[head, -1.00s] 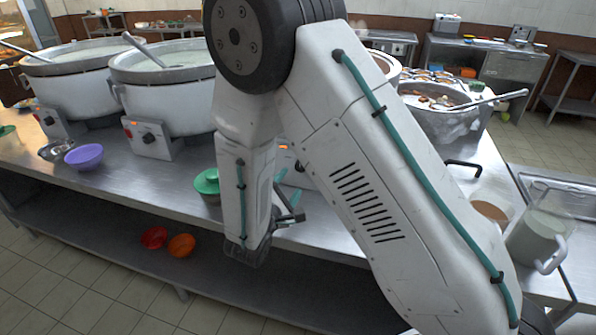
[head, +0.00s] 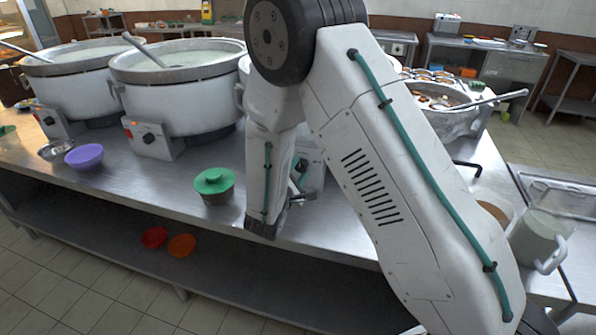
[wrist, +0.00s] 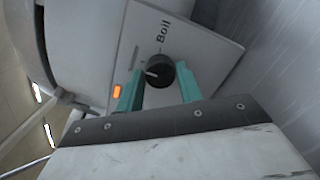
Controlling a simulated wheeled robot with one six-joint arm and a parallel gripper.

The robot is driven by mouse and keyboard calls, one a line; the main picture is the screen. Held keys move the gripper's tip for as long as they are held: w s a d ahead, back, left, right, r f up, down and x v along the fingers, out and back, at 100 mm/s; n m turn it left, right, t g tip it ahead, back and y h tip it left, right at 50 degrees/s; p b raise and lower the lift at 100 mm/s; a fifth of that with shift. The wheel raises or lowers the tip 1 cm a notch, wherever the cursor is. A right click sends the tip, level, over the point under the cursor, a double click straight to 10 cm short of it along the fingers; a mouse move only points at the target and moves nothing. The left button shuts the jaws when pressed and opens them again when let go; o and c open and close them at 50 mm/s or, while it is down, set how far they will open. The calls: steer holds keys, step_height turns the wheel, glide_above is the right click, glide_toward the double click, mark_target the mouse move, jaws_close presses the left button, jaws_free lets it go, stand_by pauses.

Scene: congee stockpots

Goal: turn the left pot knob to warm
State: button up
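In the wrist view a round black knob (wrist: 160,72) sits on a pale control panel (wrist: 205,42) marked "Boil". The knob's white mark points left in the picture, away from that word. My gripper (wrist: 158,86) is open, its teal fingers on either side of the knob with visible gaps. Contact with the knob is not visible. In the head view my gripper (head: 298,195) is low at the panel of the third pot, largely hidden behind my arm. The far-left pot (head: 75,90) and the second pot (head: 180,100) have their own knobs, apart from my gripper.
An orange lamp (wrist: 117,92) glows on the panel. A green-lidded bowl (head: 214,186) stands on the steel counter left of my arm. A purple bowl (head: 84,156) is farther left. The counter between them is clear.

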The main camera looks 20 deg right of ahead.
steer(key=c, duration=0.4)
steer(key=shift+c, duration=0.2)
steer(key=shift+n, duration=0.4)
steer(key=n, duration=0.6)
steer(key=shift+n+t, duration=0.3)
steer(key=n, duration=0.7)
steer(key=shift+t, duration=0.3)
steer(key=o, duration=1)
